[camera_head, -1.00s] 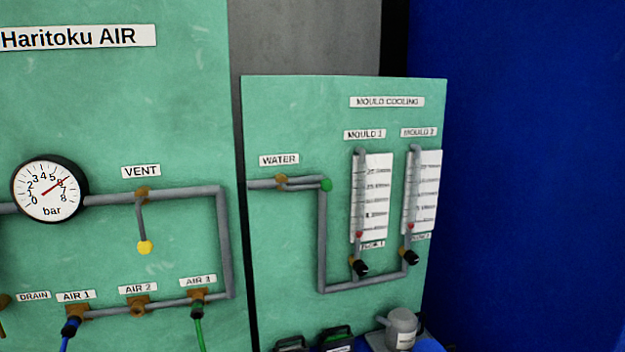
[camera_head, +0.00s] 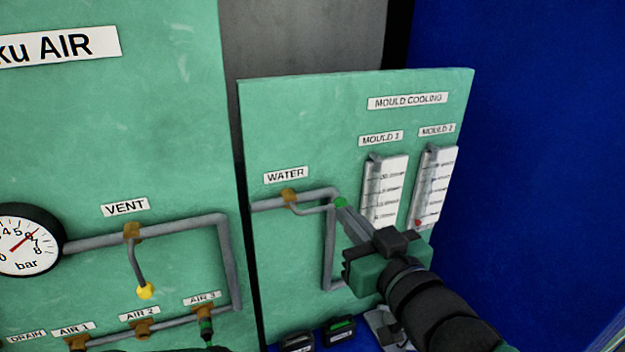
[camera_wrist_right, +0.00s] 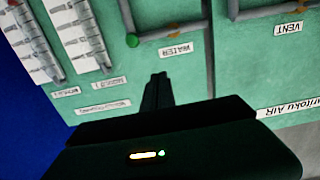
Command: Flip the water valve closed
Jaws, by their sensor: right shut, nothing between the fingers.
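The water valve (camera_head: 289,195) is a brass body on the grey pipe under the WATER label (camera_head: 286,175). Its grey lever points right along the pipe and ends in a green knob (camera_head: 340,202). My right gripper (camera_head: 346,213) is shut and empty, its fingertips beside the knob at its lower right. In the right wrist view, which is upside down, the shut fingers (camera_wrist_right: 159,76) point towards the panel, and the green knob (camera_wrist_right: 132,40) shows apart from them, up and left. I cannot tell whether they touch. My left gripper is not in view.
Two flow meters, MOULD 1 (camera_head: 386,188) and MOULD 2 (camera_head: 435,185), stand right of the valve, partly behind my right arm. The vent valve (camera_head: 132,232) with its yellow knob is on the left panel. Black boxes (camera_head: 340,331) lie below. The blue surface at right is clear.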

